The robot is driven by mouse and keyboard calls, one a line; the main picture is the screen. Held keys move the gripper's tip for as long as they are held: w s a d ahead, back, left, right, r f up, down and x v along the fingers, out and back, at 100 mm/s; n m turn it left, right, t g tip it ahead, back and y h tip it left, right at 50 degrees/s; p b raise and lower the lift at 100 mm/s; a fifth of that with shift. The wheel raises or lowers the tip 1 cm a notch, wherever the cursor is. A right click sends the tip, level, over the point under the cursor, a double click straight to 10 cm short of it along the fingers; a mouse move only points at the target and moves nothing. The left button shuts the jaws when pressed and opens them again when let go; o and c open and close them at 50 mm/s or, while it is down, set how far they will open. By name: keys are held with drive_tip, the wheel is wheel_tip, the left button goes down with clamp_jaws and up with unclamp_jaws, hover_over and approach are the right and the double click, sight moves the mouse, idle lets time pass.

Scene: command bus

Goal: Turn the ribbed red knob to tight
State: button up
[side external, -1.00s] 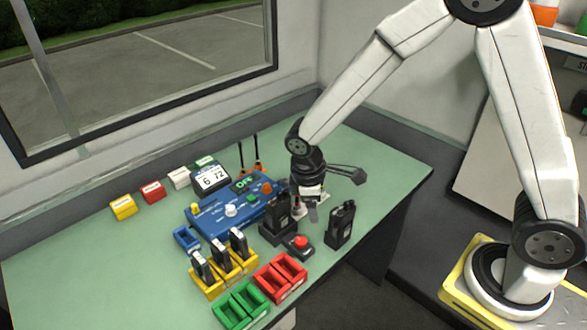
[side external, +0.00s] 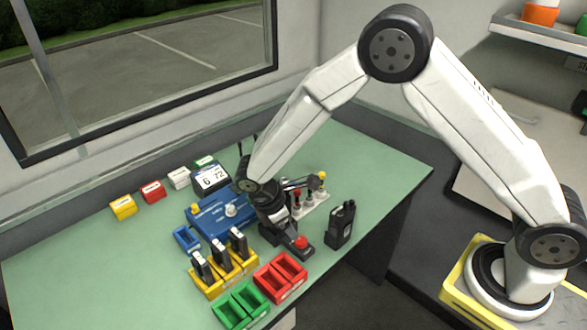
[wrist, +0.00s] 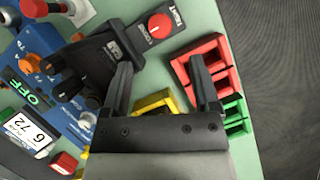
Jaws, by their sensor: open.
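In the side view the red knob (side external: 301,242) is near the front of the bench. My gripper (wrist: 160,66) is open and empty, with its two fingers apart. The knob lies beyond the fingertips in the wrist view, between their lines and not gripped. In the side view my gripper is just behind and left of it.
A black radio (side external: 342,224) stands right of the knob. Red bins (side external: 280,278), green bins (side external: 241,306) and a yellow rack (side external: 224,275) are to the front left. A blue control box (side external: 208,223) is behind left. A switch panel (side external: 313,205) stands behind.

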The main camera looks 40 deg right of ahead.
sight(300, 241)
drive_tip(key=shift+x, duration=3.75)
drive_tip(key=shift+r, duration=0.1)
clamp_jaws()
